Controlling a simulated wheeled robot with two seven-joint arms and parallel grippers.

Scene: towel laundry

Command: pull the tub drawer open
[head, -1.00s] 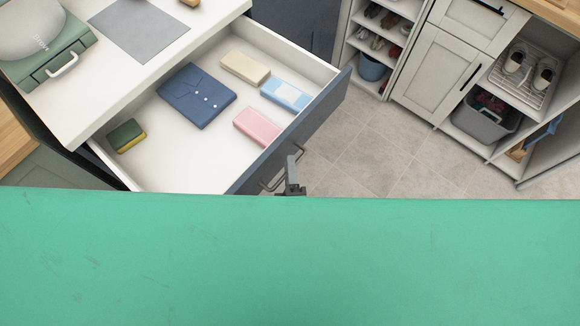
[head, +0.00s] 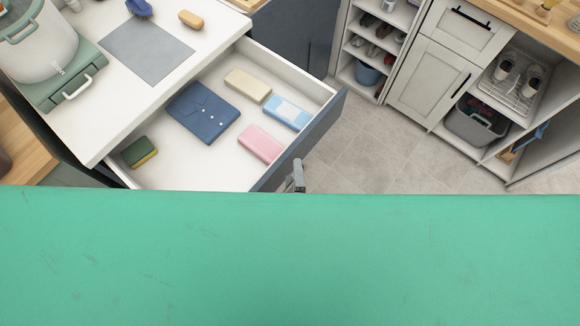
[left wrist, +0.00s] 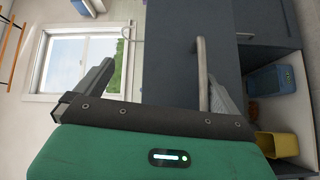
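The drawer (head: 318,130) with a dark blue front stands pulled out from under the white worktop. Inside lie a blue folded pouch (head: 203,113), a cream block (head: 248,85), a light blue pack (head: 286,113), a pink block (head: 260,144) and a green-yellow sponge (head: 139,152). My left gripper (head: 298,177) is just outside the drawer front, partly hidden by the green surface below. In the left wrist view my left gripper (left wrist: 160,75) is open, fingers wide apart. A grey bar handle (left wrist: 203,75) shows between them, close beside the right finger; contact is unclear. My right gripper is not in view.
On the worktop (head: 205,48) are a grey mat (head: 147,50), a white pot (head: 40,50) on a green base, and a tan block (head: 191,19). Tiled floor (head: 350,150) is open at right, before shelves and a pale cabinet (head: 428,80).

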